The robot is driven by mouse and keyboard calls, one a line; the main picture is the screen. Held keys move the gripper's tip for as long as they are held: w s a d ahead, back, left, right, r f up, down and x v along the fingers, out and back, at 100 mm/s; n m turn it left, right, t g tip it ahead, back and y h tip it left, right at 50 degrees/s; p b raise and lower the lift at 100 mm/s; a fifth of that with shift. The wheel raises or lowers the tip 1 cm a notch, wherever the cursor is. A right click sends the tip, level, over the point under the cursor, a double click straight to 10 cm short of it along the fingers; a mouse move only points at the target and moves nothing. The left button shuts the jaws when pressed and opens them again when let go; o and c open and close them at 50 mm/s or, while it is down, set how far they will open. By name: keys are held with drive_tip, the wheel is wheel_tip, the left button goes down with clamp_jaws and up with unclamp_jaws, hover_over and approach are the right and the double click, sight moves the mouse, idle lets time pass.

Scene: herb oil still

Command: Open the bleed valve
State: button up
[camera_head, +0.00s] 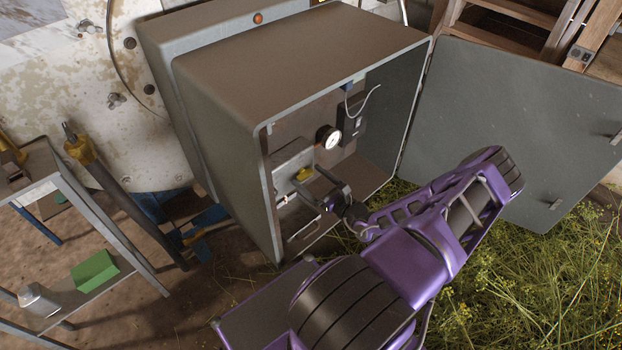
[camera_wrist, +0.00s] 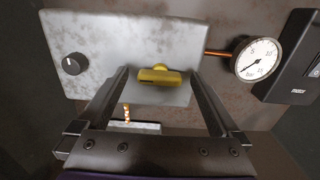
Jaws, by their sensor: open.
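The likely bleed valve is a small yellow handle (camera_wrist: 160,76) on a grey metal plate (camera_wrist: 110,40) inside the cabinet. It also shows as a yellow spot in the head view (camera_head: 304,174). My gripper (camera_wrist: 159,73) is open, with one dark finger on each side of the yellow handle in the wrist view. In the head view my gripper (camera_head: 315,183) reaches into the open cabinet (camera_head: 290,60) close to the valve. I cannot tell whether the fingers touch the handle.
A round gauge (camera_wrist: 257,59) and a dark box (camera_wrist: 292,62) are right of the plate. A black knob (camera_wrist: 74,64) is at the plate's left. The cabinet door (camera_head: 520,130) stands open at right. A metal shelf (camera_head: 90,290) stands at left.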

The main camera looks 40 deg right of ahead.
drive_tip(key=c, duration=1.4)
drive_tip(key=shift+m, duration=0.3)
drive_tip(key=m, duration=0.4)
drive_tip(key=shift+p, duration=0.35)
drive_tip(key=m, duration=0.5)
drive_tip(key=shift+d, duration=0.1)
drive_tip(key=m, duration=0.4)
drive_tip(key=shift+f, duration=0.15)
drive_tip(key=m, duration=0.4)
drive_tip(key=shift+m+b, duration=0.3)
drive_tip(key=shift+b, duration=0.05)
drive_tip(key=shift+o, duration=0.2)
drive_tip(key=o, duration=1.4)
drive_tip(key=shift+c, duration=0.2)
